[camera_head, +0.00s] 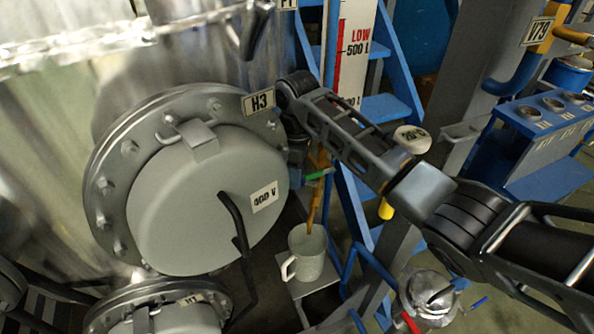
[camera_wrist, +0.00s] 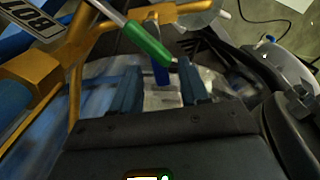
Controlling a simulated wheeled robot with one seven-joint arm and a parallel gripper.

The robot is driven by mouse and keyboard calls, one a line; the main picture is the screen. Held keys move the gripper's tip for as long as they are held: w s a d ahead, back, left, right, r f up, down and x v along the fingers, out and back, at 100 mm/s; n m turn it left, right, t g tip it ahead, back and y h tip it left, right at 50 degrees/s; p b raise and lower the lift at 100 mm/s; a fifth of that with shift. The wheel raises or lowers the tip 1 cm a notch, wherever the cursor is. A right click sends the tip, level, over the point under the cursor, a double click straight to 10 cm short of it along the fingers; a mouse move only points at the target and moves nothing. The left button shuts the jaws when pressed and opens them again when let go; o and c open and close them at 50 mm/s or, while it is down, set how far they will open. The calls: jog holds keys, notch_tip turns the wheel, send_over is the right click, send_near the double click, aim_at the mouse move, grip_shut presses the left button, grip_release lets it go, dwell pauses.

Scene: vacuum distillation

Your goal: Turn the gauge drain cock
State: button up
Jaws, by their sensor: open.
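The drain cock shows as a green-sleeved lever handle (camera_head: 318,174) beside the brass pipe (camera_head: 313,205), below the level gauge. I see no clear contact. In the head view my gripper (camera_head: 297,152) hangs just left of the handle, partly hidden by my arm.
A pale mug (camera_head: 308,251) stands on a small shelf under the brass pipe. The large round hatch (camera_head: 195,205) lies close on the left. The level scale (camera_head: 355,40) and blue ladder (camera_head: 388,107) stand behind my arm. A metal vessel (camera_head: 428,295) is at lower right.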

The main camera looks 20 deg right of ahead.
jog(key=shift+f, duration=0.25)
grip_shut()
dwell(0.3)
